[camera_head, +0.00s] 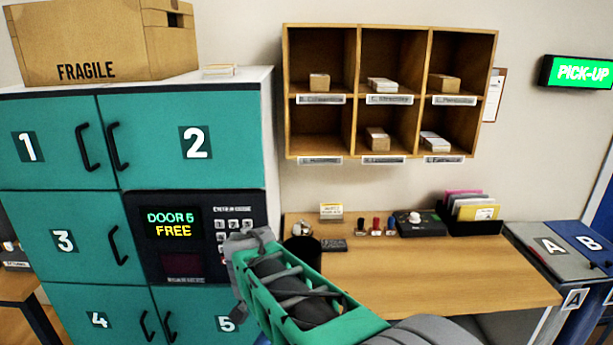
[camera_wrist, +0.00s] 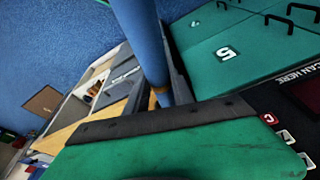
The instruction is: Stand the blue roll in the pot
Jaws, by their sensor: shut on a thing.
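The blue roll (camera_wrist: 147,45) shows in the wrist view as a long blue cylinder running from the top edge down to the dark edge of my gripper. My gripper (camera_head: 250,240) is shut on it, in front of the locker's keypad in the head view. The roll cannot be made out in the head view. A black round container (camera_head: 303,250), which looks like the pot, stands at the left end of the wooden desk, just right of my gripper and partly hidden by my arm. Its inside is not clear.
The wooden desk (camera_head: 440,275) holds stamps (camera_head: 376,226), a black device (camera_head: 420,224) and a file holder (camera_head: 472,226). Teal lockers (camera_head: 60,240) stand close on the left. A pigeonhole shelf (camera_head: 388,95) hangs above the desk. The desk's front middle is clear.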

